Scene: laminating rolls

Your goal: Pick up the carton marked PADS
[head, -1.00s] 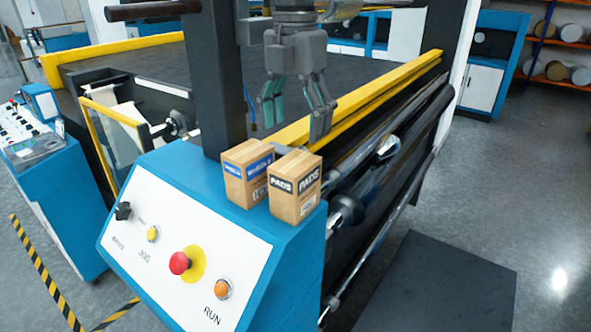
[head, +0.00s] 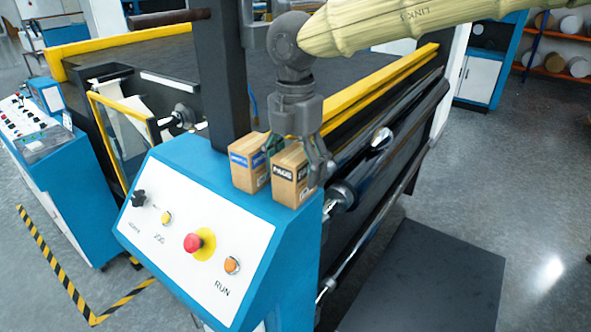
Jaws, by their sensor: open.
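The carton marked PADS (head: 286,183) is a small brown box with a black label. It stands upright on top of the blue control console (head: 180,158), near its right end. My gripper (head: 297,172) is open and points down, with its fingers at the PADS carton. One finger comes down at the carton's left, by the gap to the neighbouring carton. The other is at its right side and hides part of that face. I cannot tell whether the fingers touch it.
A second brown carton with a blue label (head: 243,172) stands close on the left of the PADS carton. A dark post (head: 222,70) rises behind them. The console's sloped front holds a red button (head: 193,242) and other controls. Rollers (head: 385,180) lie to the right.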

